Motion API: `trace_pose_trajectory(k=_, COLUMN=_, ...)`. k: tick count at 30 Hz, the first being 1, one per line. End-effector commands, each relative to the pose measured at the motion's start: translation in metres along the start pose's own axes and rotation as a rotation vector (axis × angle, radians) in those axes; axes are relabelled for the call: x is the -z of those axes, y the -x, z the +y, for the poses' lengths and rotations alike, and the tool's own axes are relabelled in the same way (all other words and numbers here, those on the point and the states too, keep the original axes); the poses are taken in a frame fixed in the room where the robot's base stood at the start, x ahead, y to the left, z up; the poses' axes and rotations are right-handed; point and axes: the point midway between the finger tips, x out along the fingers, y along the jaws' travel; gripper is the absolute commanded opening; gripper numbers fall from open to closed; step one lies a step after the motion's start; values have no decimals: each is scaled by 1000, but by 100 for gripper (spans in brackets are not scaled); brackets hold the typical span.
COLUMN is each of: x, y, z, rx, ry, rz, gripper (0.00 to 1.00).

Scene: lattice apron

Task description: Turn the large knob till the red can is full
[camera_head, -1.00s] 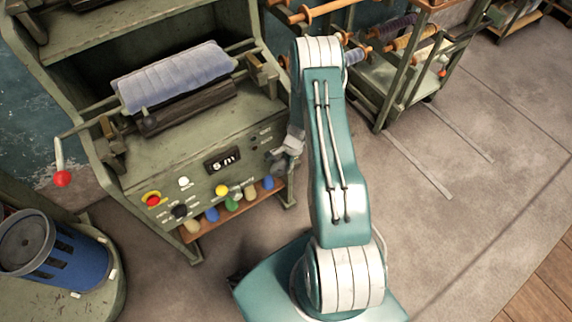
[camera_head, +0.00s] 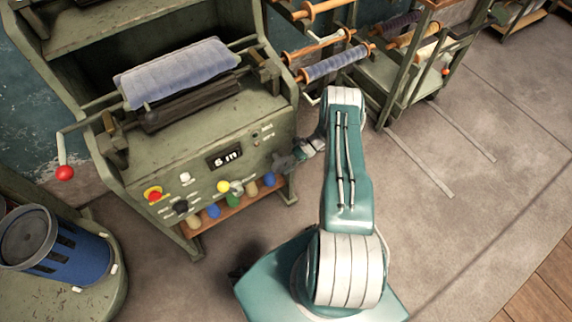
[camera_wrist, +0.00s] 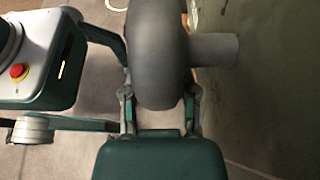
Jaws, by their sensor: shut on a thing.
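A large dark grey knob (camera_wrist: 160,45) on a short grey shaft (camera_wrist: 215,50) stands out from the green panel (camera_wrist: 275,90) at the right of the wrist view. My gripper (camera_wrist: 160,95) is shut on it, one finger on each side. In the head view my gripper (camera_head: 302,149) is at the right end of the machine's front, and the knob (camera_head: 282,162) shows there, partly covered. A dark display (camera_head: 225,156) left of it shows small white digits, starting with 5 and hard to read. No red can shows in either view.
The green machine (camera_head: 160,165) bears a blue fabric roll (camera_head: 178,72), a red-ended crank (camera_head: 65,172), a red button (camera_head: 154,195) and several coloured knobs or spools below. The floor at right is clear.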

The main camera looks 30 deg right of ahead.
Motion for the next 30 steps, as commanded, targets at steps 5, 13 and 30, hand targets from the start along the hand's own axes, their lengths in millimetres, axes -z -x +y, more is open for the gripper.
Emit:
trace_pose_trajectory(k=5, x=3, y=-2, z=-1, rx=6, ry=2, rz=-113, gripper=0)
trace_pose_trajectory(k=13, x=2, y=-4, z=-2, rx=6, ry=2, rz=-223, gripper=0)
trace_pose_trajectory(k=30, x=1, y=-5, z=-2, rx=7, ry=3, rz=-256, gripper=0)
